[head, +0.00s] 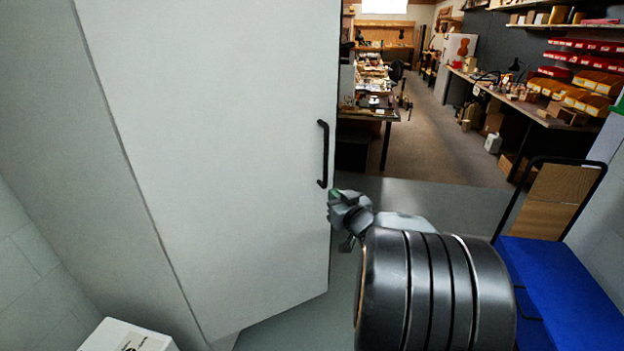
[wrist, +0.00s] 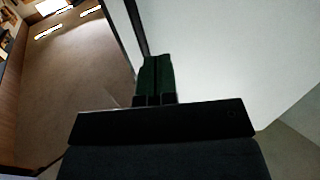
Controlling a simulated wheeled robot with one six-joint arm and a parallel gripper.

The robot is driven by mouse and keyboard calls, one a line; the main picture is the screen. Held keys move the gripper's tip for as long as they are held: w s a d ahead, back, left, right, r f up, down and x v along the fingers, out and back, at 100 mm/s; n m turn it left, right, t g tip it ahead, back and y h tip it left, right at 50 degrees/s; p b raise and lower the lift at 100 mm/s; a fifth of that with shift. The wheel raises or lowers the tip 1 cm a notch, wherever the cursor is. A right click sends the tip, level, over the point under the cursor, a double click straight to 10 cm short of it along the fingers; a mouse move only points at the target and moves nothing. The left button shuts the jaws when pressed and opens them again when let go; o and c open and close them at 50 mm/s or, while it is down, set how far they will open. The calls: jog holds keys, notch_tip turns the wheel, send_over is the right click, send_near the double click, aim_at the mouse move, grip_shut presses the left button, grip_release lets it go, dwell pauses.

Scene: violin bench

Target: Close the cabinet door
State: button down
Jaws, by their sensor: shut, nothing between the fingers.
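The cabinet door (head: 220,150) is a tall, plain white panel filling the left and middle of the head view. Its black bar handle (head: 323,153) sits near the right edge. How far the door stands open cannot be told. My gripper (head: 334,196) is just below the handle, by the door's right edge. In the wrist view its dark green fingers (wrist: 156,78) are together with nothing between them. There the white door (wrist: 230,50) fills the right side, with a dark bar, apparently the handle (wrist: 136,25), beyond the fingertips. Contact with the door cannot be told.
A white box (head: 125,338) is on the floor at the lower left. A blue platform cart (head: 560,290) stands to the right of my arm. Workbenches (head: 530,105) line the room behind. The floor (head: 430,150) beyond the door's right edge is open.

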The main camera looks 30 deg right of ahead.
aim_at(308, 170)
jog(key=w, duration=0.4)
jog(key=w+d, duration=0.1)
jog(key=w, duration=0.4)
jog(key=w+p, duration=0.1)
jog(key=w, duration=0.3)
jog(key=shift+w+d, duration=0.15)
jog(key=shift+w, duration=0.2)
